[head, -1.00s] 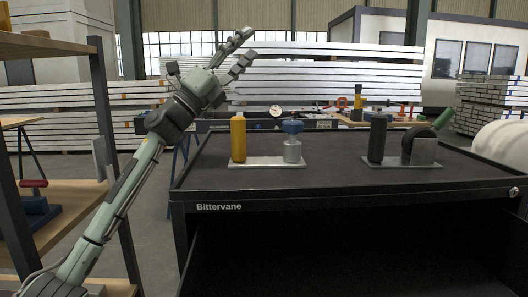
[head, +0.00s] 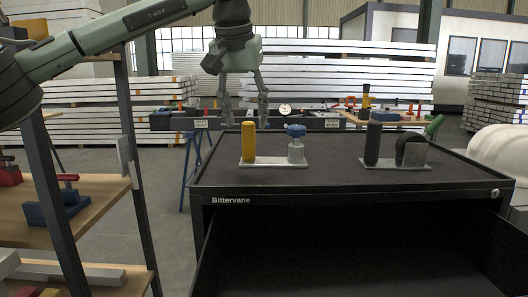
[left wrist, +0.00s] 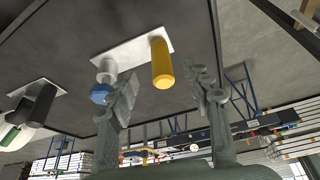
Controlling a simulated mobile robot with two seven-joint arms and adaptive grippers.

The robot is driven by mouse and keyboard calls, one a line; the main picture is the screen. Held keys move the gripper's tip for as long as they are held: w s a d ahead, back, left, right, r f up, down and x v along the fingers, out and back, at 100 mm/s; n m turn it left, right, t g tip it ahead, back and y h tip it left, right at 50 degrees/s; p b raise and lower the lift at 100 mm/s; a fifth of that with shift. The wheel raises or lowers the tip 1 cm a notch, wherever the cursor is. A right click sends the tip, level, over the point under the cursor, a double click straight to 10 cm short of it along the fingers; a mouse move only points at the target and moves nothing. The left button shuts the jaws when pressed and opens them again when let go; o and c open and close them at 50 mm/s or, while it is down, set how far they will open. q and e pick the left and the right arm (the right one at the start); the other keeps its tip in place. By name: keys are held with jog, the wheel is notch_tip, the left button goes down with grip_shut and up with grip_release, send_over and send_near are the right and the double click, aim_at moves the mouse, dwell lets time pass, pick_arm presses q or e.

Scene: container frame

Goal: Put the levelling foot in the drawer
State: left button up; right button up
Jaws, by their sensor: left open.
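On the black cabinet top, a pale plate (head: 272,164) carries an upright yellow cylinder (head: 248,142) and a grey metal piece with a blue knob (head: 296,148). I cannot tell for certain which item is the levelling foot. The drawer (head: 345,250) stands open below the top, dark and empty where visible. My left gripper (head: 245,112) points down, open and empty, above or behind the yellow cylinder. In the left wrist view, the yellow cylinder (left wrist: 161,62) shows between the spread fingers, and the blue knob (left wrist: 101,93) is beside the left finger. My right gripper is out of view.
A second plate (head: 395,165) with a black cylinder (head: 373,143) and a dark wheel-like piece with a green handle stands to the right. A wooden shelf (head: 95,215) with a blue and red tool is at left. The cabinet top's front strip is clear.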

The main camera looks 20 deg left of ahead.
aim_at(249, 142)
pick_arm(q)
jog(key=shift+w+d+f, duration=0.1)
jog(key=shift+w+f, duration=0.1)
jog(key=shift+f, duration=0.35)
jog(key=x, duration=0.6)
jog(key=shift+w+f, duration=0.15)
jog(key=shift+w, duration=0.1)
grip_shut()
